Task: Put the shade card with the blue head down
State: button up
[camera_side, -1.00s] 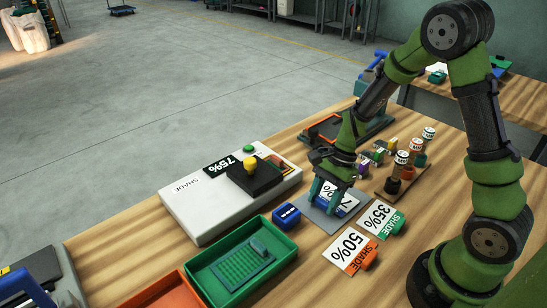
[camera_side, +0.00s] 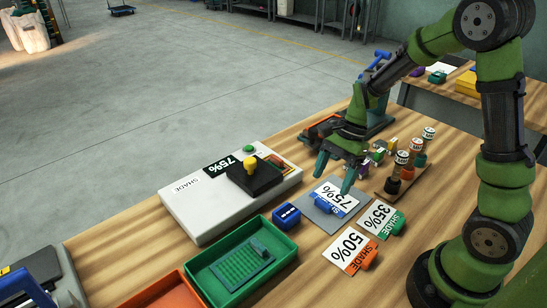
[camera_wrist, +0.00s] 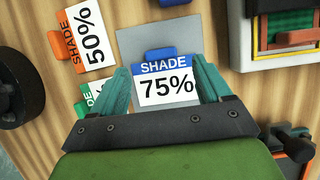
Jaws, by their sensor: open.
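The shade card with the blue head (camera_side: 343,194), marked 75%, lies flat on a grey mat (camera_side: 317,219). In the wrist view the card (camera_wrist: 166,90) reads SHADE 75%, with its blue tab (camera_wrist: 160,54) at the top edge and the mat (camera_wrist: 128,38) around it. My gripper (camera_side: 333,180) is open and empty above the card, apart from it in the side view.
The orange-headed 50% card (camera_side: 345,247) and green-headed 35% card (camera_side: 378,215) lie beside the mat. A blue block (camera_side: 286,215) and green tray (camera_side: 294,250) are to the left. A white panel (camera_side: 205,220) stands behind. A stamp rack (camera_side: 383,193) is close on the right.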

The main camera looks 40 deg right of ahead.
jog(key=s+a+r+n+t+h, duration=0.1)
jog(key=s+a+r+n+t, duration=0.1)
jog(key=s+r+n, duration=0.3)
jog(key=s+a+r+n+t+h, duration=0.1)
jog(key=s+a+r+n+t, duration=0.2)
jog(key=r+n, duration=0.6)
jog(key=shift+s+a+r+t, duration=0.2)
jog(key=shift+s+r+t, duration=0.85)
jog(key=shift+r, duration=0.65)
jog(key=shift+w, duration=0.1)
